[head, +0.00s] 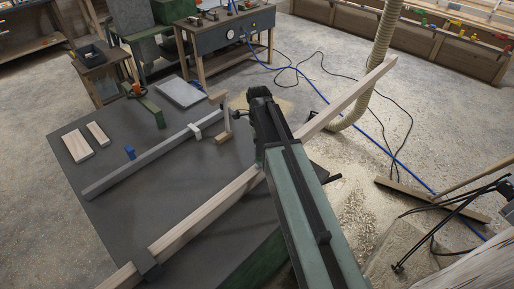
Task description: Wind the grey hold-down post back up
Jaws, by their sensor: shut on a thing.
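My arm reaches up from the bottom of the head view and ends in my black gripper (264,108) beyond the dark table's right edge. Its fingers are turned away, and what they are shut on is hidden. I cannot make out a grey hold-down post for certain. A long pale timber (205,212) runs diagonally across the table and on past my arm on the right (347,98). A dark grey block (149,263) sits around the timber at lower left.
The dark table (110,205) carries a long grey bar (148,163), two short boards (76,145), a pale slab (180,92) and a pale wooden upright (228,117).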

